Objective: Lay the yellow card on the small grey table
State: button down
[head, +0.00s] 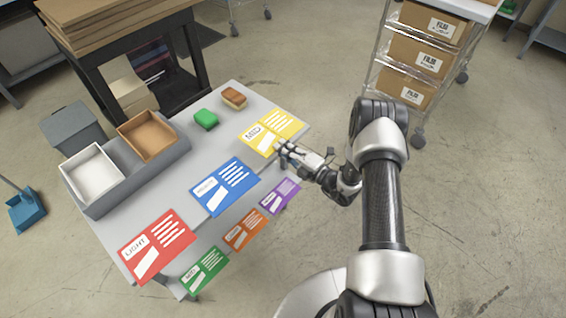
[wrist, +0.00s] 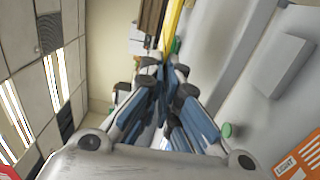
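The yellow card (head: 284,122) is at the far right end of the grey table (head: 180,200), face up with white print. My gripper (head: 284,150) is at the card's near edge, reaching in from the right. In the wrist view the yellow card (wrist: 173,28) shows almost edge-on as a thin strip running out from between the fingertips (wrist: 164,72), which are closed together on it. I cannot tell whether the card is clear of the tabletop or touching it. The grey surface fills the right of the wrist view.
A blue card (head: 208,199) and a red card (head: 172,248) lie on the table. Green, orange and purple cards sit along its front side. A green block (head: 206,119), a brown block (head: 234,98) and a two-part bin (head: 140,180) stand behind. A box rack (head: 385,50) is at right.

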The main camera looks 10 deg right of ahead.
notch_tip(320, 180, down, 7)
jog(key=b, duration=0.1)
jog(key=shift+r+b, duration=0.15)
jog(key=shift+b, duration=0.2)
jog(key=c, duration=1.8)
grip_release()
